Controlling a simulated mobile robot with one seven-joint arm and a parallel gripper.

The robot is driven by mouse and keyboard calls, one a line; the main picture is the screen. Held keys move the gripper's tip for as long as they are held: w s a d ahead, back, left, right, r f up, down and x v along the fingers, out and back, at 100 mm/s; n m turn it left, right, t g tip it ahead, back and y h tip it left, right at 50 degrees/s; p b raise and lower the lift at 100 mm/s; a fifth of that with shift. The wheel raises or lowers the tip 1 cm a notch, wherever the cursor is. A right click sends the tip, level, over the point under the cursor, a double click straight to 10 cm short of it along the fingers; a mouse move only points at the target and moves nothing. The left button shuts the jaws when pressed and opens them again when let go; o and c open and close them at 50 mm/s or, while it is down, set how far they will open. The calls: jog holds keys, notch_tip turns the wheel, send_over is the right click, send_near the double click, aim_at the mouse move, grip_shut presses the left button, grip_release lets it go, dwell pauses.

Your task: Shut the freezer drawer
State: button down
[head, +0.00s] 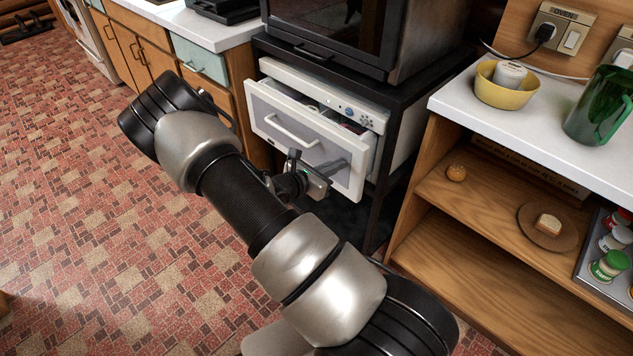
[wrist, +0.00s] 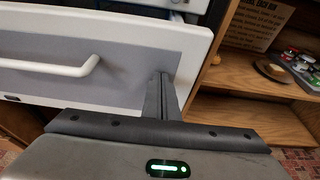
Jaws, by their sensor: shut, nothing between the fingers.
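The freezer drawer (head: 262,117) has a white frame, a grey front panel and a white bar handle (head: 291,133). It stands partly out from the white freezer (head: 318,86), with some contents showing over its top edge. My gripper (head: 338,166) is at the lower right part of the drawer front. In the wrist view, its fingers (wrist: 160,92) are shut together and empty, pointing at the drawer panel (wrist: 130,67) to the right of the handle (wrist: 62,67). I cannot tell whether the fingertips touch the panel.
A black stand (head: 376,190) holds the freezer, with a dark oven (head: 330,25) above. On the right is a wooden shelf unit (head: 480,199) with a white top, bearing a yellow bowl (head: 504,94) and green pitcher (head: 598,105). Open tiled floor (head: 90,220) lies left.

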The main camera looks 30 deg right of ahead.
jog(key=d, duration=0.2)
jog(key=w+d, duration=0.1)
jog(key=d, duration=0.2)
jog(key=w+d+b, duration=0.1)
jog(key=d, duration=0.1)
jog(key=shift+w+d, duration=0.25)
jog(key=shift+d, duration=0.05)
jog(key=shift+w+d+r, duration=0.1)
jog(key=shift+d+r, duration=0.05)
jog(key=shift+d, duration=0.05)
